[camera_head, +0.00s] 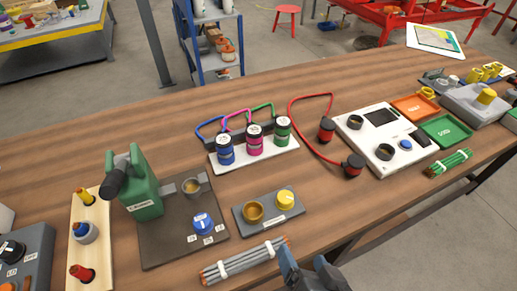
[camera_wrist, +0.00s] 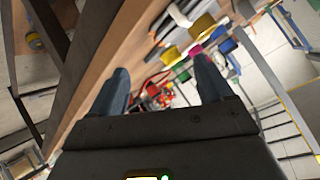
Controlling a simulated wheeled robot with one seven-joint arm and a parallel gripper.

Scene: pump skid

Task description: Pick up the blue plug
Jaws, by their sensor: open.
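The blue plug (camera_head: 224,150) stands upright at the left end of a white strip (camera_head: 262,160), with a blue cord looping behind it. The magenta plug (camera_head: 254,140) and the green plug (camera_head: 283,131) stand beside it on the same strip. My gripper (camera_head: 304,260) is at the bottom edge of the head view, at the table's front, well apart from the blue plug. Its two fingers (camera_wrist: 160,68) are spread and empty in the wrist view. That view is steeply tilted; small blue and magenta items show past one finger, and I cannot tell whether they are the plugs.
Between my gripper and the plugs is a grey plate with a brass socket and yellow cap (camera_head: 285,198). A grey rod bundle (camera_head: 243,260) lies close left of my gripper. A green pump (camera_head: 140,185) stands left. Red-corded connectors (camera_head: 352,165) and a white panel (camera_head: 385,135) are right.

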